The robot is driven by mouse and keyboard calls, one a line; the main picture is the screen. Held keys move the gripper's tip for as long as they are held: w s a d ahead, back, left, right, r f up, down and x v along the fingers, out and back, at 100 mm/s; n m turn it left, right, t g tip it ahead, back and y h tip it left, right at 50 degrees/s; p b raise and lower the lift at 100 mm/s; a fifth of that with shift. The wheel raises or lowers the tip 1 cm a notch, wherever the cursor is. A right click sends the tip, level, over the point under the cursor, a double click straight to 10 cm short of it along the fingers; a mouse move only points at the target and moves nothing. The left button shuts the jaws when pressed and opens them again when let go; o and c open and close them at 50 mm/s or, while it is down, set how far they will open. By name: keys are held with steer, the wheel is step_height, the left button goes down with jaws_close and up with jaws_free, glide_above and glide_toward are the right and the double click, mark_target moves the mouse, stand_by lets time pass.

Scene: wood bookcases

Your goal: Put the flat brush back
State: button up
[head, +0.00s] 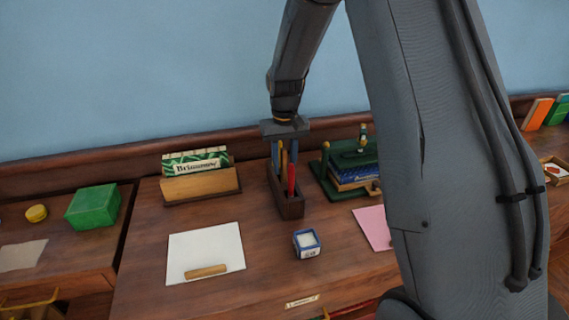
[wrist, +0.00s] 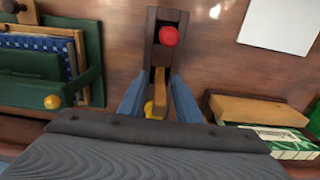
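A dark wooden holder (head: 290,207) stands upright on the desk; it also shows in the wrist view (wrist: 183,22). A red-topped tool (head: 291,180) stands in its near part, its round red end (wrist: 169,36) facing the wrist camera. My gripper (head: 284,160) points down over the holder's far part. Its two blue fingers (wrist: 158,88) are apart, on either side of a tan wooden piece (wrist: 159,76), probably the flat brush's handle, with small gaps showing. A yellow piece (wrist: 150,109) lies just behind it. The brush's bristles are hidden.
A green rack with books (head: 354,180) stands close right of the holder. A wooden card stand (head: 201,185) is to the left. White paper (head: 205,247) with a wooden stick, a small blue-white box (head: 306,243) and pink paper (head: 373,229) lie in front.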

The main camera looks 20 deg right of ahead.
step_height(320, 180, up, 11)
steer(key=b, duration=0.3)
steer(key=shift+r, duration=0.4)
steer(key=shift+s+r, duration=0.1)
steer(key=shift+s, duration=0.05)
steer(key=s+f, duration=0.5)
steer(key=s, duration=0.7)
steer(key=s+f, duration=0.5)
steer(key=s, duration=0.7)
steer(key=shift+f+t, duration=0.4)
